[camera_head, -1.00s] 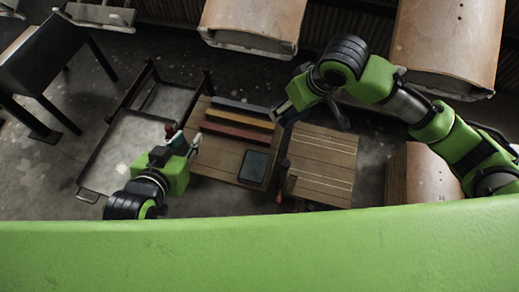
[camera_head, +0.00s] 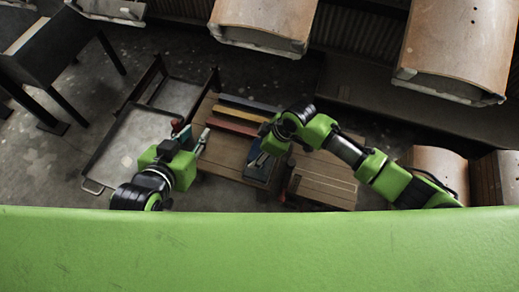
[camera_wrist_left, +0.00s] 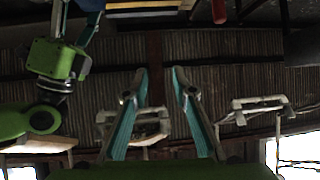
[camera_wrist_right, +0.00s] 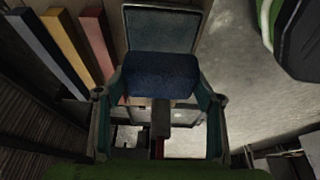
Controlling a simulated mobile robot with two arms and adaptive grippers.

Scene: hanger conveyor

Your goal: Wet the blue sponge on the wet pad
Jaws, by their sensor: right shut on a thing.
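The blue sponge (camera_wrist_right: 160,76) is held between the fingers of my right gripper (camera_wrist_right: 160,98), which is shut on it. The wet pad (camera_wrist_right: 163,28), a dark grey-green rectangle with a lighter rim, lies just beyond the sponge in the right wrist view. The sponge overlaps its near edge there; I cannot tell whether they touch. In the head view my right gripper (camera_head: 264,150) is over the pad (camera_head: 262,170), partly hiding it; the sponge is not clear there. My left gripper (camera_head: 192,139) is left of the table; its fingers (camera_wrist_left: 158,75) are apart and empty.
A wooden table (camera_head: 222,158) carries dark, yellow (camera_head: 238,115) and red (camera_head: 232,126) bars behind the pad. A slatted wooden surface (camera_head: 325,180) is to the right. A metal tray cart (camera_head: 135,138) stands at left, near a small red object (camera_head: 178,126).

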